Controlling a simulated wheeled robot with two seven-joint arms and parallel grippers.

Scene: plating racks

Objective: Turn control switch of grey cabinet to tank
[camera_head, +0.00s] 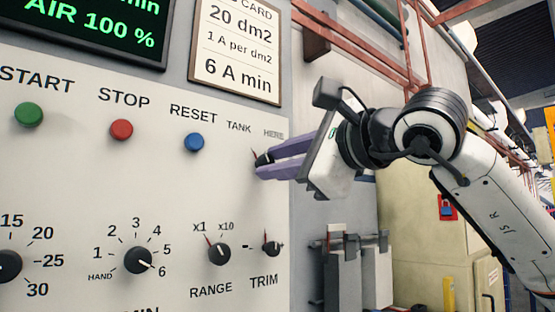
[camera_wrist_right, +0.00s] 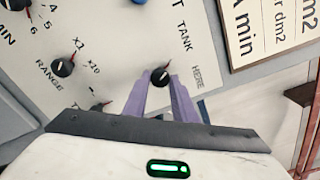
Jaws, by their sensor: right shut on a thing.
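The grey cabinet's panel (camera_head: 75,185) fills the left of the head view. Its control switch (camera_head: 262,158) is a small dark knob below the labels TANK and HERE. My right gripper (camera_head: 262,163) reaches in from the right, its two purple fingers shut on the knob and partly hiding it. In the right wrist view the knob (camera_wrist_right: 160,76) sits between the fingertips (camera_wrist_right: 161,85). A red pointer tip on the knob leans up-left in the head view, towards TANK. My left gripper is not in view.
Left of the switch are green START (camera_head: 29,114), red STOP (camera_head: 121,130) and blue RESET (camera_head: 194,142) buttons. Below are the RANGE (camera_head: 219,254) and TRIM (camera_head: 271,249) knobs, close under my fingers. A framed card (camera_head: 237,50) hangs above.

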